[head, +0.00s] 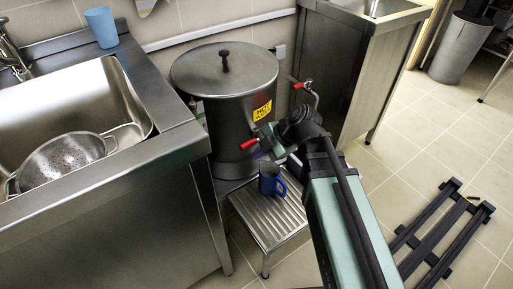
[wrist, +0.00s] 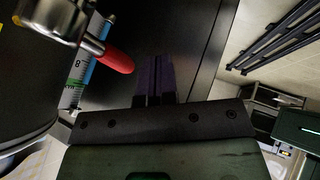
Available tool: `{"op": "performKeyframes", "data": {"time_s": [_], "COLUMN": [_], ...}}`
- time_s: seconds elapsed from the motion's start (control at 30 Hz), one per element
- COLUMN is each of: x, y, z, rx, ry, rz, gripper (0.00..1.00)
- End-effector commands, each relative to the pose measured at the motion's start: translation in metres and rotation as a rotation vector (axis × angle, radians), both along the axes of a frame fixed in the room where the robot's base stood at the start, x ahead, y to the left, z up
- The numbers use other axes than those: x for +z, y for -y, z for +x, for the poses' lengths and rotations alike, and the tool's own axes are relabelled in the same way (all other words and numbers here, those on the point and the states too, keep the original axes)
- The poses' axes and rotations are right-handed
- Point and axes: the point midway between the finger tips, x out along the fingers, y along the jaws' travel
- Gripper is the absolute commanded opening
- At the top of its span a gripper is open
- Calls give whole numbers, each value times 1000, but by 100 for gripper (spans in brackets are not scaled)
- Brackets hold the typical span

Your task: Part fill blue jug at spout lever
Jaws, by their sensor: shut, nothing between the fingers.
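The blue jug (head: 271,182) stands upright on a slatted metal stand (head: 262,216) below the large steel urn (head: 226,95). What is inside the jug cannot be made out. A red lever (head: 249,144) shows low on the urn's front, above and left of the jug. Another red lever (head: 303,84) is on a tap at the urn's upper right. In the wrist view, my gripper (wrist: 153,62) is shut and empty, its dark fingers together. A red lever (wrist: 118,58) on a metal fitting lies just left of the fingertips; I cannot tell whether they touch.
A sight gauge (wrist: 77,80) runs beside the fitting. A steel sink (head: 70,110) holds a colander (head: 62,160); a light-blue cup (head: 101,27) stands behind it. A dark slatted rack (head: 440,235) lies on the floor at right. A steel cabinet (head: 345,75) stands behind my arm.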

Motion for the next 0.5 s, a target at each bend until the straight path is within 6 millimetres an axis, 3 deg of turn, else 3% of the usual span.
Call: {"op": "performKeyframes", "data": {"time_s": [0.07, 0.1, 0.2, 0.33, 0.5], "x": [-8, 18, 44, 66, 75], "y": [10, 17, 36, 55, 68], "z": [-23, -21, -26, -33, -37], "rx": [2, -1, 0, 1, 3], "ry": [0, -1, -1, -1, -1], "rz": [0, 0, 1, 0, 0], "gripper": [0, 0, 0, 0, 0]}}
